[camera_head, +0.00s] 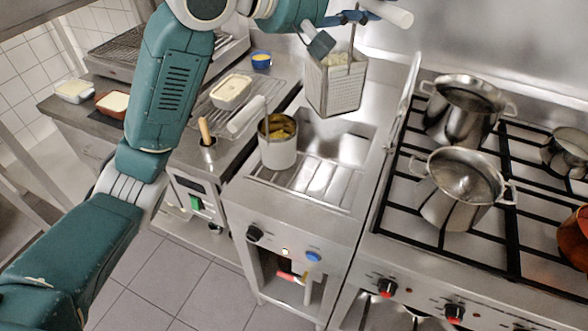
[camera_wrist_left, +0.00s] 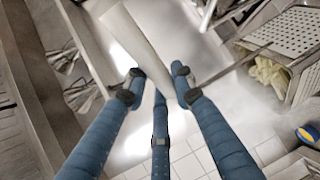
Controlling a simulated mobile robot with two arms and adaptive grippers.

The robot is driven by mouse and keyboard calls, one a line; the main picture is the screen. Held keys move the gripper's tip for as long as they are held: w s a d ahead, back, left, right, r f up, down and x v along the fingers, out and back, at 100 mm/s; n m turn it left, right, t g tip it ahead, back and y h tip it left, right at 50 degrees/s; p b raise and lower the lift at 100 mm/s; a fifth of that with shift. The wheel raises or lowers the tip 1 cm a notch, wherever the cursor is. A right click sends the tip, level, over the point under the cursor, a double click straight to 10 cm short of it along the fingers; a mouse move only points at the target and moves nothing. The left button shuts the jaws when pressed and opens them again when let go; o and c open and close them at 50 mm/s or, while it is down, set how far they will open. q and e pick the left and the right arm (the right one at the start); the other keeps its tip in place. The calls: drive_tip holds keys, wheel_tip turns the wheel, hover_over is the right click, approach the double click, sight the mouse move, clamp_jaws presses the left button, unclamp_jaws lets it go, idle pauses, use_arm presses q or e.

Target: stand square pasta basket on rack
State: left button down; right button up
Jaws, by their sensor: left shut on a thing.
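The square pasta basket (camera_head: 335,88), perforated metal with pale pasta inside, hangs in the air above the steel basin in the head view. My left gripper (camera_head: 347,18), with blue fingers, is at the top of that view, shut on the basket's white handle (camera_head: 390,13). In the left wrist view the fingers (camera_wrist_left: 158,85) close around the handle (camera_wrist_left: 135,38), and the basket (camera_wrist_left: 288,38) is at the upper right. A slotted steel rack (camera_head: 335,187) lies in front of the basin, below and apart from the basket. My right gripper is out of view.
A round container of pasta (camera_head: 279,150) stands at the rack's left side. A wire grid (camera_head: 262,88) with a white dish (camera_head: 231,91) lies on the left counter. Steel pots (camera_head: 462,190) stand on the stove at right. The rack's right part is clear.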

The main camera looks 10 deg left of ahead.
sight(355, 108)
use_arm(q)
drive_tip(key=shift+s, duration=0.3)
wheel_tip(355, 108, down, 20)
drive_tip(key=shift+d+r+p, duration=0.15)
drive_tip(key=shift+r+p, duration=0.1)
drive_tip(key=shift+p, duration=0.65)
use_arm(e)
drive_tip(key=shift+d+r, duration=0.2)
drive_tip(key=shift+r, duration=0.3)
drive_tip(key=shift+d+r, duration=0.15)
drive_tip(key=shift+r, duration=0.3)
use_arm(q)
drive_tip(key=shift+f, duration=0.1)
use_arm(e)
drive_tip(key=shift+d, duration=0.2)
use_arm(q)
drive_tip(key=c, duration=1.5)
unclamp_jaws()
drive_tip(key=shift+f, duration=0.15)
drive_tip(key=shift+o, duration=0.2)
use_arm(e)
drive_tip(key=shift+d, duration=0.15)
